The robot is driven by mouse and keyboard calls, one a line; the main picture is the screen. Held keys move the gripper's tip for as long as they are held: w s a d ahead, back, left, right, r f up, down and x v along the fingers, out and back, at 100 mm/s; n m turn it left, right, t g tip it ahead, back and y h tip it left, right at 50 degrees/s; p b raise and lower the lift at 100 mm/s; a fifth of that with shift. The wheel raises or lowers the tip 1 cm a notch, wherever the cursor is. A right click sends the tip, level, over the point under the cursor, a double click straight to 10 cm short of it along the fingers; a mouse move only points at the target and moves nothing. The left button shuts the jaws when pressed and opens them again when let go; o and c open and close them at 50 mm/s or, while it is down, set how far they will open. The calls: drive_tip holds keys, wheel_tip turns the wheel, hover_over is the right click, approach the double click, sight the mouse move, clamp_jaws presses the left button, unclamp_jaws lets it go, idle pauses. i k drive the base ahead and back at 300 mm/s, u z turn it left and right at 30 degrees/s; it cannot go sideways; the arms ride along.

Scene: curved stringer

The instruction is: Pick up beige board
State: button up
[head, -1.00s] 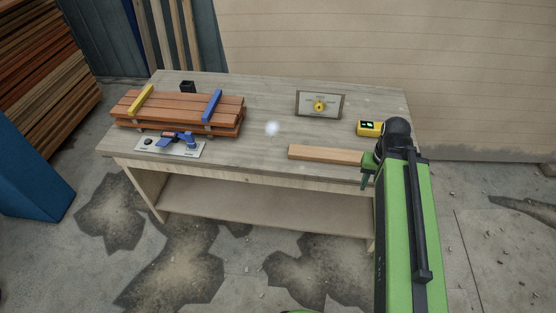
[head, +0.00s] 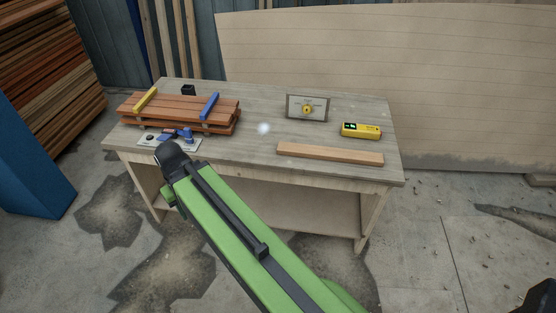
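The beige board (head: 330,153) lies flat near the front right edge of the workbench, long side roughly along that edge. It is fully visible and nothing touches it. My green arm crosses the lower middle of the view and ends at the bench's front left. My gripper (head: 168,196) is mostly hidden behind the arm's black end joint, with only a bit of green showing. It is well to the left of the board. Whether its fingers are open or shut does not show.
The workbench (head: 250,95) also bears stacked reddish planks (head: 180,108) with yellow and blue bars, a plate with blue clamps (head: 185,138), a framed sign (head: 307,106) and a yellow device (head: 361,130). A small white glowing spot (head: 264,128) shows mid-bench. Floor is free to the right.

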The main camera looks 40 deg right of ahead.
sight(356, 156)
drive_tip(key=z, duration=0.3)
drive_tip(key=i, duration=1)
drive_tip(key=u, duration=0.3)
